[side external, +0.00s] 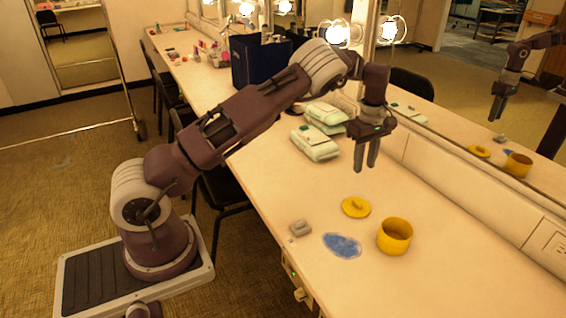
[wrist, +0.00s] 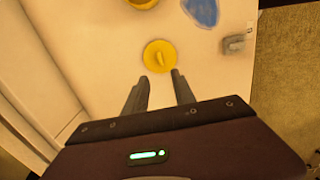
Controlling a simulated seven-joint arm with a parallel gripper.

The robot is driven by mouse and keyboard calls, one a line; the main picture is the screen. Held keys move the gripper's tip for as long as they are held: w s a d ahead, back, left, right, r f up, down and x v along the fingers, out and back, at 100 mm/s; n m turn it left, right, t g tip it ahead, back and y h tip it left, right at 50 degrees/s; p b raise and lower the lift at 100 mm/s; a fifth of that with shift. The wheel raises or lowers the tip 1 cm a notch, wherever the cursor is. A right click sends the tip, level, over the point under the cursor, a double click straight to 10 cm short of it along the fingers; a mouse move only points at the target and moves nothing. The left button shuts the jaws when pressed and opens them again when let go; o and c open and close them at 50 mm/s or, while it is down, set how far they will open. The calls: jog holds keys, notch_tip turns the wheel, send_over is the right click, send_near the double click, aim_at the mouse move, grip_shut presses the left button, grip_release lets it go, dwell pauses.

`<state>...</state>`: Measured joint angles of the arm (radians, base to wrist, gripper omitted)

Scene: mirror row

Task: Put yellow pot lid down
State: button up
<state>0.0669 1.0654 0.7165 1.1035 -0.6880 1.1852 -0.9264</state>
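The yellow pot lid (side external: 356,207) lies flat on the counter, its handle upward. It also shows in the wrist view (wrist: 160,56), just beyond my fingertips. The yellow pot (side external: 394,236) stands upright and open to the right of the lid, apart from it. Only part of the pot (wrist: 143,3) shows at the top edge of the wrist view. My gripper (side external: 366,168) is above the counter, behind the lid in the side view, pointing down. Its fingers (wrist: 160,78) are apart with nothing between them.
A blue flat patch (side external: 342,245) and a small grey block (side external: 300,228) lie near the lid. Pale green packs (side external: 315,142) and a dark blue box (side external: 260,60) stand farther back. The mirror (side external: 470,130) runs along the counter's right side. The counter around the lid has some bare room.

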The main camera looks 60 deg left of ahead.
jog(key=s+d+r+m+t+h, duration=0.1)
jog(key=s+d+r+m, duration=0.25)
jog(key=s+r, duration=0.6)
jog(key=s+d+r+m+t+h, duration=0.15)
jog(key=s+d+r+m, duration=0.35)
jog(key=r, duration=0.7)
jog(key=s+d+m+t+y, duration=0.1)
jog(key=s+m, duration=0.3)
jog(key=s, duration=0.8)
jog(key=s+d+f+m+t+y, duration=0.1)
jog(key=s+m, duration=0.4)
jog(key=s, duration=0.7)
jog(key=shift+s+d+f+t+y, duration=0.25)
jog(key=shift+d+t+y, duration=0.15)
jog(key=shift+d, duration=0.55)
